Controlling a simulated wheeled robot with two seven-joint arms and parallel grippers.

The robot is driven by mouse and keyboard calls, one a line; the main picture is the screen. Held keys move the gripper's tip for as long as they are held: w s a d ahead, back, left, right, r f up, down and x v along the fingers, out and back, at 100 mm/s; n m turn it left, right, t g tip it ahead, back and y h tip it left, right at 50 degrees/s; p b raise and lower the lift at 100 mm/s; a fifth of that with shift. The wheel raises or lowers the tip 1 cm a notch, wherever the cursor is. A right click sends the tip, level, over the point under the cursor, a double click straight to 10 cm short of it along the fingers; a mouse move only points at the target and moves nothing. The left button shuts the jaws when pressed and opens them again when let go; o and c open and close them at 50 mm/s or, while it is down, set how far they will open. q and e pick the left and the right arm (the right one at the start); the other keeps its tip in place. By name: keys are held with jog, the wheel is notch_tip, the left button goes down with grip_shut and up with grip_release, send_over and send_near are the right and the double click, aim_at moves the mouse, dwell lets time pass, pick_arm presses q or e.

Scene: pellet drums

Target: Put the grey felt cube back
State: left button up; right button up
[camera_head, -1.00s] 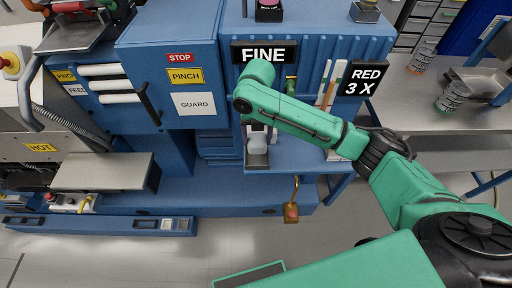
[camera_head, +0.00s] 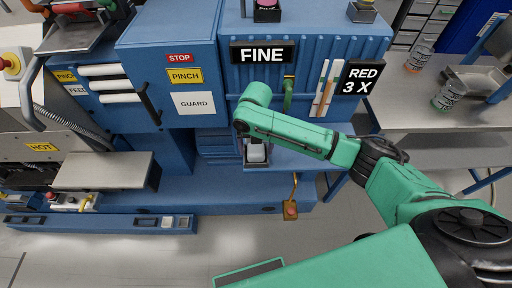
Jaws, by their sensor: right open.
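My right arm reaches in from the right across the front of the blue machine. Its wrist is bent down below the FINE sign, and my right gripper (camera_head: 250,132) is mostly hidden behind that link; its jaws are open. Just below it, a pale grey block (camera_head: 257,153) sits in a small open tray (camera_head: 257,167) on the machine's ledge. It may be the grey felt cube, but its material is too small to tell. I cannot tell whether the gripper touches it. My left gripper is out of view.
The FINE sign (camera_head: 263,54) and RED 3 X sign (camera_head: 363,79) are on the machine. Hanging sticks (camera_head: 325,88) and a green handle (camera_head: 288,95) are close to my arm. A hook with a red end (camera_head: 291,210) hangs below the ledge.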

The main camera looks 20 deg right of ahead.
aim_at(256, 149)
notch_tip(256, 149, up, 12)
jog(key=b, duration=0.2)
jog(key=shift+r, duration=0.15)
